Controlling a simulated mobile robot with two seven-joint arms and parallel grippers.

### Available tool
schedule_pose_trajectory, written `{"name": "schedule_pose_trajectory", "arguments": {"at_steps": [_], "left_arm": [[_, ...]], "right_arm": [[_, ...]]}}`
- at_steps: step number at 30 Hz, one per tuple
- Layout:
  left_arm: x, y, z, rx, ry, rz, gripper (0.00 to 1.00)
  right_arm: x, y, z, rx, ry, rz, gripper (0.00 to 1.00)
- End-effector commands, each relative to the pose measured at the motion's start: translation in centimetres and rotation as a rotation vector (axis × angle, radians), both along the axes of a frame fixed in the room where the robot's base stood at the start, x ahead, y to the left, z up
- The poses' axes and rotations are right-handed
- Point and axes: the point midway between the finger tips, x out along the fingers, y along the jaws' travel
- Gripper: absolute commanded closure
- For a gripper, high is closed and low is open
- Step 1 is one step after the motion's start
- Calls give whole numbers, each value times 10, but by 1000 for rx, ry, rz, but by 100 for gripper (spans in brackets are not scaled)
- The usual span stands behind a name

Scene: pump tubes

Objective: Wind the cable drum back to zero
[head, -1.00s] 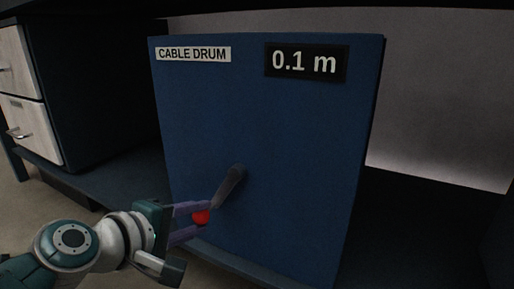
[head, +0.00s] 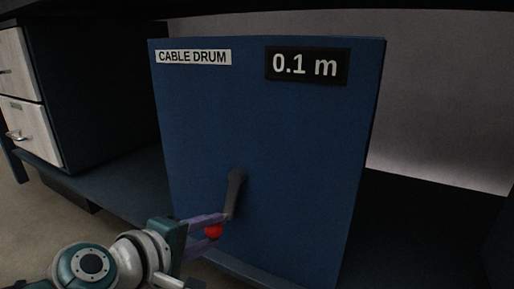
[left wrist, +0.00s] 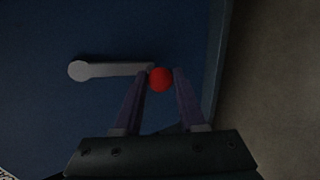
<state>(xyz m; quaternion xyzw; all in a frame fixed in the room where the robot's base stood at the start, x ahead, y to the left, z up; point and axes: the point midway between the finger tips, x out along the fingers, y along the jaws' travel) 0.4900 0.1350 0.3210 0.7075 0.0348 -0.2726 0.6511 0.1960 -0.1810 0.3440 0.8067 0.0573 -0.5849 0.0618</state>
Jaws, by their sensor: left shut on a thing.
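The blue cable drum box (head: 290,140) stands in front of me with a "CABLE DRUM" label (head: 193,57). Its black display (head: 306,66) reads 0.1 m. A grey crank arm (head: 234,192) on its front points down, leaning slightly left. A red knob (head: 213,231) is at its lower end. My left gripper (head: 208,228) is shut on the red knob. In the left wrist view the knob (left wrist: 160,79) sits between the two purple fingertips (left wrist: 163,75), and the crank arm (left wrist: 112,69) extends left. My right gripper is not in view.
The box stands on a dark blue shelf (head: 105,184). A drawer unit with pale fronts (head: 30,132) stands at the left. A dark open space lies right of the box, with a grey wall (head: 440,110) behind.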

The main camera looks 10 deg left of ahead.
Motion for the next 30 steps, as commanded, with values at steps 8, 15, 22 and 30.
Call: {"name": "schedule_pose_trajectory", "arguments": {"at_steps": [8,15,22,30], "left_arm": [[-4,-2,-6,2,14,-6,91],[-9,-12,-6,-1,15,-6,91],[-11,-18,-7,1,14,-6,91],[-12,-20,-6,0,13,-7,91]], "right_arm": [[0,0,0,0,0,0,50],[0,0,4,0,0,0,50],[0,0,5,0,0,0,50],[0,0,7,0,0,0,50]]}}
